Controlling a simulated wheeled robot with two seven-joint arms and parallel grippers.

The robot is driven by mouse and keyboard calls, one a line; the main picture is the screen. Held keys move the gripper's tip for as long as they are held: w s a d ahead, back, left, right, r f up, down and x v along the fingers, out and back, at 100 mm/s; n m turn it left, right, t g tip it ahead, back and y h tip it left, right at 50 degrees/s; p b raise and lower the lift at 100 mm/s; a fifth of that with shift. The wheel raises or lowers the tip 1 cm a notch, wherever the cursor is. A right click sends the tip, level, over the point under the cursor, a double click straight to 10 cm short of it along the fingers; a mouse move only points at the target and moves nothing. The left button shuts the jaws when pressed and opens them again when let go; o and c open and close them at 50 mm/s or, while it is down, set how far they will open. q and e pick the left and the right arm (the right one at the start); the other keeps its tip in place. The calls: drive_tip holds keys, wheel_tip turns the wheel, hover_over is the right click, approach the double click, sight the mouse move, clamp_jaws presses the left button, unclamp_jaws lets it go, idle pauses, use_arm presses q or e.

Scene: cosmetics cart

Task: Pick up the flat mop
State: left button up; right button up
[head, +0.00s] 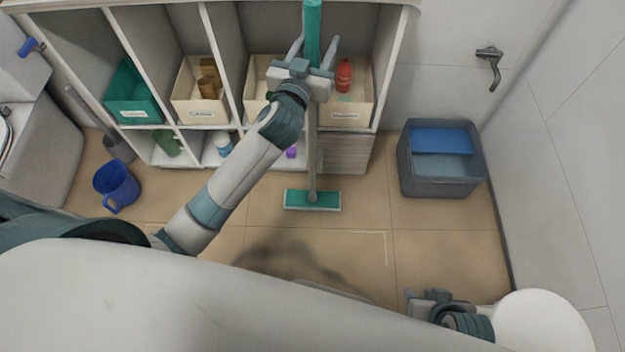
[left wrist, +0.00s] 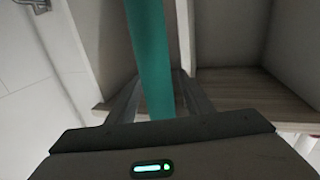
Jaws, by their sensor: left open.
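The flat mop stands nearly upright in front of the shelf, with its flat green head (head: 313,200) on the tiled floor and its green upper handle (head: 313,30) rising past the top of the head view. My left gripper (head: 309,48) is open, with one finger on each side of the handle. In the left wrist view, the green handle (left wrist: 149,55) runs between the two fingers (left wrist: 152,98); I cannot tell whether they touch it. My right gripper (head: 428,300) is low at the right, far from the mop; its finger gap is unclear.
The shelf unit (head: 387,60) holds a green bin (head: 133,95), cream bins (head: 198,108) and a red bottle (head: 344,75). A blue bucket (head: 116,186) stands at left, a grey-blue tub (head: 438,180) at right. The floor right of the mop head is clear.

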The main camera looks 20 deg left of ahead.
drive_tip(key=shift+w, duration=0.15)
use_arm(q)
clamp_jaws()
use_arm(e)
drive_tip(key=shift+w+r, duration=0.1)
drive_tip(key=shift+w, duration=0.05)
use_arm(q)
drive_tip(key=shift+r, duration=0.15)
